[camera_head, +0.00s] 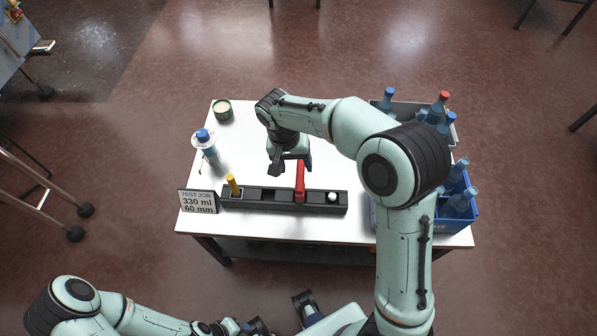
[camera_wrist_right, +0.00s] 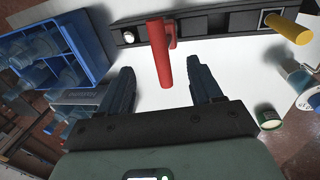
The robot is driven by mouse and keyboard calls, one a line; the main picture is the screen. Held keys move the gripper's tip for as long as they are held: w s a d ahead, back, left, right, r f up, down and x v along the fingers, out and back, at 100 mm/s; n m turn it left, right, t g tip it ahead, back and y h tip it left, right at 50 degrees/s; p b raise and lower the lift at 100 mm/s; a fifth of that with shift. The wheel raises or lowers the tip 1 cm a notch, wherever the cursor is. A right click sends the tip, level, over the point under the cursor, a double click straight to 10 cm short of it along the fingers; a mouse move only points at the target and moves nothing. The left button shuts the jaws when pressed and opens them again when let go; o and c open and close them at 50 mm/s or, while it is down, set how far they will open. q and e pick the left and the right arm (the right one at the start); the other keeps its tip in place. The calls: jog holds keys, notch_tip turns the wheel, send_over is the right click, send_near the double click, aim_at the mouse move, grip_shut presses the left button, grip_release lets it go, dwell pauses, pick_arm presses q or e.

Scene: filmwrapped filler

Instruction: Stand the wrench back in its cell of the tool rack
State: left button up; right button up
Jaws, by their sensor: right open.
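The red wrench (camera_head: 300,180) stands in a right-of-middle cell of the long black tool rack (camera_head: 262,196), its upper part rising above it. In the right wrist view the wrench (camera_wrist_right: 160,52) shows at the rack's (camera_wrist_right: 205,22) side, between my fingertips in the picture, with a gap on both sides. My right gripper (camera_head: 290,164) is open and empty, just behind the rack and close to the wrench; its fingers also show in the wrist view (camera_wrist_right: 160,72). My left gripper (camera_head: 258,327) is at the bottom edge, away from the table, its jaws unclear.
A yellow handle (camera_head: 233,184) and a white-topped item (camera_head: 332,197) stand in the rack. A sign (camera_head: 198,201), a blue-capped bottle (camera_head: 205,142) and a green tin (camera_head: 222,109) are left. A blue crate (camera_head: 459,222) and a grey crate (camera_head: 408,109) of bottles are right.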

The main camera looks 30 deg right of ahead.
jog(key=r, duration=0.3)
jog(key=a+r, duration=0.1)
jog(key=r, duration=0.1)
jog(key=shift+w+r, duration=0.25)
jog(key=shift+r, duration=0.05)
jog(key=shift+f, duration=0.1)
